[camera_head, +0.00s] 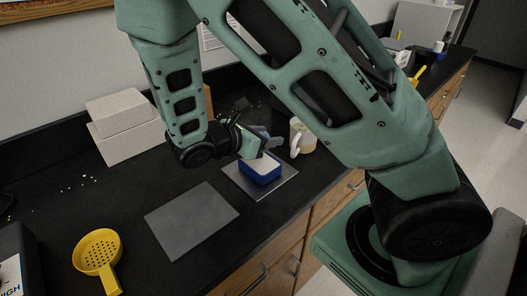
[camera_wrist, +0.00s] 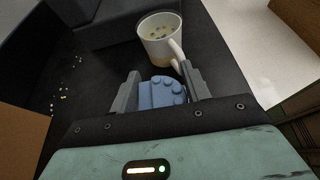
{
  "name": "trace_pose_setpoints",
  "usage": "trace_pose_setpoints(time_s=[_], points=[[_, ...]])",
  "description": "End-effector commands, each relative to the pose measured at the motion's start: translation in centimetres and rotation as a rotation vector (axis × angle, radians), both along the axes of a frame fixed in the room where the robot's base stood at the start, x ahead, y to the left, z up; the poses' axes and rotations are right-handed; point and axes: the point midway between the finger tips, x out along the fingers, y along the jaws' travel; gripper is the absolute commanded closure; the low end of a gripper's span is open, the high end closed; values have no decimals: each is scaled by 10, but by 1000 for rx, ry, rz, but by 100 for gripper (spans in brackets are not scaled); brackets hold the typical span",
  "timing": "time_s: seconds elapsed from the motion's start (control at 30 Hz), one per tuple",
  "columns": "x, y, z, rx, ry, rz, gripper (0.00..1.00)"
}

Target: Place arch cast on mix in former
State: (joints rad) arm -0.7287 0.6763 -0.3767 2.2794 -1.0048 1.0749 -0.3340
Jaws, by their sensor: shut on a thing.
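My gripper (camera_wrist: 160,88) is shut on the arch cast (camera_wrist: 161,92), a light blue block with rounded tooth-like bumps, between its two grey fingers. In the head view my gripper (camera_head: 262,148) is just above and behind the former (camera_head: 262,178), a dark blue tray. White mix (camera_head: 264,166) fills the former's top. The former stands on a grey plate (camera_head: 277,190). The cast is largely hidden by the gripper in the head view, and I cannot tell whether it touches the mix. The former does not show clearly in the wrist view.
A white mug (camera_head: 302,138) stands close behind and right of the plate; it also shows in the wrist view (camera_wrist: 160,40). A bare grey plate (camera_head: 190,220) lies front left. A yellow strainer (camera_head: 97,252), pale boxes (camera_head: 125,130) and scattered crumbs are farther left.

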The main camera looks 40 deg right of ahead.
Motion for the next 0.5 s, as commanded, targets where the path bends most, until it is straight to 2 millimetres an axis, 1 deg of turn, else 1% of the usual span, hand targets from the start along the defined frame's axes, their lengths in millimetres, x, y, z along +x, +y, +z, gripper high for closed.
trace_pose_setpoints(time_s=[0.3,0.4,0.5], points=[[0,0,-39,-2,2,0,79],[0,0,-44,0,0,0,79],[0,0,-44,1,-1,0,79]])
